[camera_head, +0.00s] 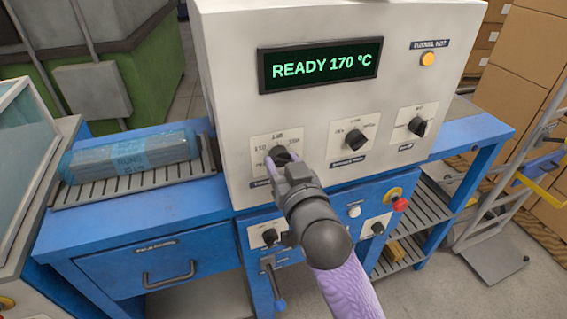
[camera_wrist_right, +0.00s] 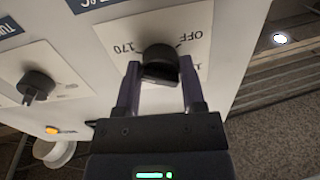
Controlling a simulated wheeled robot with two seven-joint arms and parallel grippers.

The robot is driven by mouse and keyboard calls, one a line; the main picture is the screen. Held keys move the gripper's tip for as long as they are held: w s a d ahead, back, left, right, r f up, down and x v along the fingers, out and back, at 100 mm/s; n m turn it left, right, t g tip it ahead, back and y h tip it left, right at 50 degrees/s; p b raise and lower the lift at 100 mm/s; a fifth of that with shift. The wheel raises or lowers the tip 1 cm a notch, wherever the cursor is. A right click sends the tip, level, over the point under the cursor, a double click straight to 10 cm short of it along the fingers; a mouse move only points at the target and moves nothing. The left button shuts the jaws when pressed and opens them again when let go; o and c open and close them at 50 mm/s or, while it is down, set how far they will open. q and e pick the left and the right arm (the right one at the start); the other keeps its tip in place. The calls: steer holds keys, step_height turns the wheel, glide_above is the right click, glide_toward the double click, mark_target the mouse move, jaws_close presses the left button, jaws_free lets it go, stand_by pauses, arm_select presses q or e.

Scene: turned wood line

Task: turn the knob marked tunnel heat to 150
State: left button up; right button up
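The tunnel heat knob (camera_head: 281,156) is a black knob on a white plate at the lower left of the machine's pale front panel. The display (camera_head: 320,65) reads READY 170 °C. My right gripper (camera_head: 286,163) is at this knob and hides much of it and its caption in the head view. In the right wrist view, the knob (camera_wrist_right: 160,64) sits between the two fingers of my right gripper (camera_wrist_right: 160,75); the fingers look slightly apart from its sides. The marks 170 and OFF show upside down beside it. My left gripper is out of view.
Two other black knobs, a middle one (camera_head: 355,140) and a right one (camera_head: 417,127), sit on the same panel, with an amber lamp (camera_head: 428,59) above. Below are more controls and a red button (camera_head: 400,205). A wrapped bundle (camera_head: 130,153) lies at the left.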

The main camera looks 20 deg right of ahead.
jaws_close()
steer(key=shift+r+n+p, duration=0.15)
steer(key=shift+n+p, duration=0.45)
steer(key=shift+p, duration=0.15)
steer(key=n+p, duration=0.3)
steer(key=n, duration=0.1)
steer(key=n+p, duration=0.1)
steer(key=n, duration=0.1)
steer(key=shift+n+p, duration=0.4)
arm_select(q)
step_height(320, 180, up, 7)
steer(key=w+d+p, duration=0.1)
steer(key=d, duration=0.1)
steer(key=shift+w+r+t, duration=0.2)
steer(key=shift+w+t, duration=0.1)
arm_select(e)
steer(key=shift+d+n, duration=0.1)
steer(key=shift+n, duration=1.6)
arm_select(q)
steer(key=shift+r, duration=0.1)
arm_select(e)
steer(key=shift+n, duration=0.3)
